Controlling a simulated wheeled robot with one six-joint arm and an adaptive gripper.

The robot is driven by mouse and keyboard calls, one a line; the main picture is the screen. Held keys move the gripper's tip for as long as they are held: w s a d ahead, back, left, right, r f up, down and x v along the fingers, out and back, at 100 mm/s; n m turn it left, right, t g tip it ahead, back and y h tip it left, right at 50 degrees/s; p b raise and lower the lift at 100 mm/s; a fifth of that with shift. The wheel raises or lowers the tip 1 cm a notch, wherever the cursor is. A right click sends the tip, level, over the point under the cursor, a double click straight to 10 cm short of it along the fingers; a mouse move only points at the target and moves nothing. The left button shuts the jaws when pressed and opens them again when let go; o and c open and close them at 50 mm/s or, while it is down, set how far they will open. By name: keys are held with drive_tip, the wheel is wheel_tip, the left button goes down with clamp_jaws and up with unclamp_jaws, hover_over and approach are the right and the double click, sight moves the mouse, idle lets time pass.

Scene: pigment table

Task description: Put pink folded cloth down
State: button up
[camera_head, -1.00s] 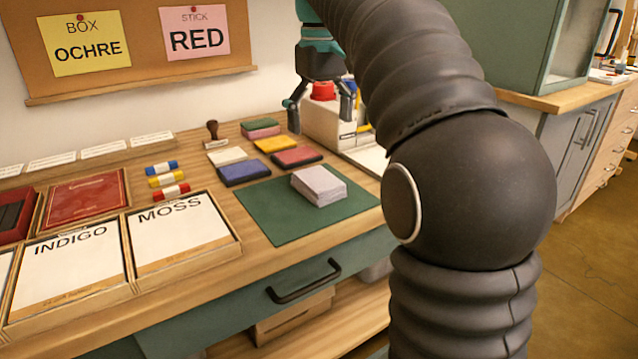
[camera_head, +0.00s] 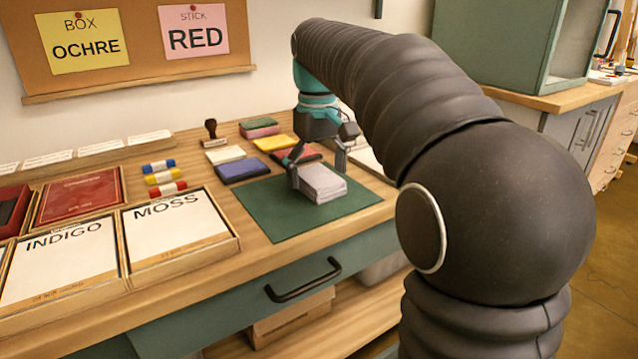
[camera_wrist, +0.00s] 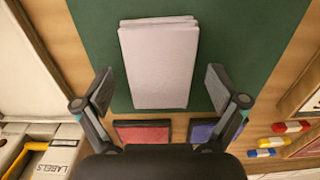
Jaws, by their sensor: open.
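The pink folded cloth (camera_head: 322,185) is a pale, flat stack lying on the green mat (camera_head: 265,215). It also shows in the wrist view (camera_wrist: 158,60), squared up in the upper middle with green around it. My gripper (camera_head: 316,172) is open and low over the cloth's far end, pointing down. In the wrist view its fingertips (camera_wrist: 161,89) lie on either side of the cloth's near end, with a gap at each side. I cannot tell their exact height. Part of the cloth's far side is hidden behind my fingers in the head view.
Small banded rolls (camera_head: 164,178) and trays marked MOSS (camera_head: 180,232) and INDIGO (camera_head: 62,265) are to the left. The mat's front is clear.

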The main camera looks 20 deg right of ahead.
drive_tip(key=c, duration=1.2)
drive_tip(key=shift+o, duration=0.2)
